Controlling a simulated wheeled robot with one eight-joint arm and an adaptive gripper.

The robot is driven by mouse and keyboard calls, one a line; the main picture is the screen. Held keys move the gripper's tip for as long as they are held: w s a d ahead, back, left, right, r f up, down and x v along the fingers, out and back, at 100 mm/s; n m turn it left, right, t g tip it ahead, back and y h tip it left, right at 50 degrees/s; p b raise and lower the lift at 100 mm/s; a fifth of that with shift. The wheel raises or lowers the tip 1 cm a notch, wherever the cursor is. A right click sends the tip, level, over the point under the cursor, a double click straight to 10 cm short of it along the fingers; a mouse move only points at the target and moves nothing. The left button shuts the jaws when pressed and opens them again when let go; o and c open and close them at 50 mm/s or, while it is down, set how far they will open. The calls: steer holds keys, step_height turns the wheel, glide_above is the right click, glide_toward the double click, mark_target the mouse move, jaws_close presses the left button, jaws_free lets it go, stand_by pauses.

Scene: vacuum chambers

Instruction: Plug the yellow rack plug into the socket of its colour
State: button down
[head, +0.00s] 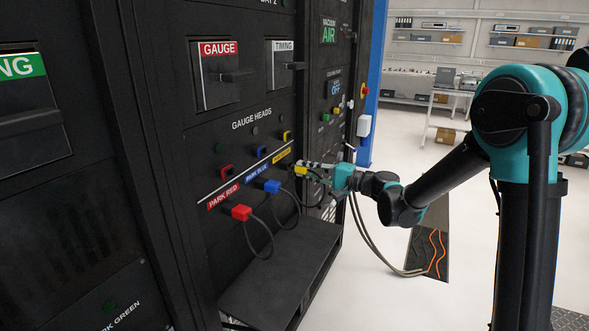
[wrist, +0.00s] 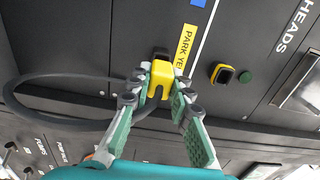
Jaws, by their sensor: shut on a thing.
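The yellow plug (head: 299,171) is by the yellow park label on the black rack panel. It also shows in the wrist view (wrist: 160,75), in front of a dark park holder; I cannot tell whether it is still seated there. A dark cable loops from it. My gripper (head: 318,172) is shut on the yellow plug, with a green-padded finger on each side in the wrist view (wrist: 163,88). The yellow-rimmed socket (head: 287,135) is empty, above the label under "GAUGE HEADS"; in the wrist view the socket (wrist: 222,74) lies right of the plug.
A blue plug (head: 272,187) and a red plug (head: 241,212) sit at their park labels, with hanging cables. A blue socket (head: 262,151) and a red socket (head: 227,170) are empty above them. A black shelf (head: 275,270) juts out below. Open floor lies right of the rack.

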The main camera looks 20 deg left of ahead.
steer(key=shift+s+d, duration=0.15)
steer(key=shift+d, duration=1.75)
step_height(320, 180, up, 10)
glide_above(308, 170)
steer(key=shift+s, duration=0.15)
steer(key=shift+a, duration=1.4)
stand_by(2.3)
steer(key=c, duration=1.3)
jaws_free()
